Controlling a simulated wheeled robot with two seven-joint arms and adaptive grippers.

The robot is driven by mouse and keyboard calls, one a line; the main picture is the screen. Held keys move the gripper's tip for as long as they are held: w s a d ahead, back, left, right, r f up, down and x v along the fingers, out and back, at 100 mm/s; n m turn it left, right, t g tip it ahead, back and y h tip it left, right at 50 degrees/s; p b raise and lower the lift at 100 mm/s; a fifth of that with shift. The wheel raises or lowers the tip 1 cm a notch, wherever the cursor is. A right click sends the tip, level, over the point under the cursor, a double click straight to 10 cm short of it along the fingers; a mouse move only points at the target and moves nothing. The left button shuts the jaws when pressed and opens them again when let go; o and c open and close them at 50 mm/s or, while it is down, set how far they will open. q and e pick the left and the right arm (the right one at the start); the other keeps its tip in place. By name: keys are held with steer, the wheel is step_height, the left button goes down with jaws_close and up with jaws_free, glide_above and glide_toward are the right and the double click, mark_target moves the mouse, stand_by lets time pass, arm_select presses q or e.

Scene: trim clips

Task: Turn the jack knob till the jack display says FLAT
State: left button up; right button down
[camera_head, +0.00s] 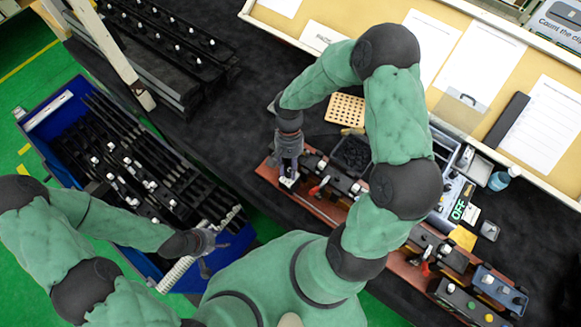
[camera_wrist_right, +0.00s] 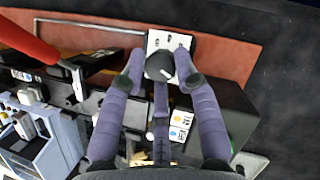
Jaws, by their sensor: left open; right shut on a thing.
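The jack knob (camera_wrist_right: 158,67) is a dark round knob with a white mark, on a white plate (camera_wrist_right: 157,40) at the end of the reddish-brown rail. My right gripper (camera_wrist_right: 160,70) is shut on it, one finger on either side. In the head view my right gripper (camera_head: 288,174) points down over the same white plate, hiding most of the knob. I cannot read a jack display saying FLAT.
The reddish-brown rail (camera_head: 327,216) carries several clamps, including red-handled ones. The blue bin (camera_head: 67,82) of black strips is at the left. A perforated tan block (camera_head: 345,110) stands behind the rail. A bottle (camera_head: 499,180) is at the right.

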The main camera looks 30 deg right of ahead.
steer(key=n, duration=0.2)
steer(key=n+h, duration=0.2)
steer(key=n, duration=0.1)
steer(key=shift+s+a+n+g+b, duration=0.1)
steer(key=shift+a+n+g+b, duration=0.2)
stand_by(0.4)
steer(key=c, duration=1.2)
jaws_free()
steer(key=shift+o, duration=1.1)
steer(key=shift+s, duration=0.1)
steer(key=shift+a, duration=0.1)
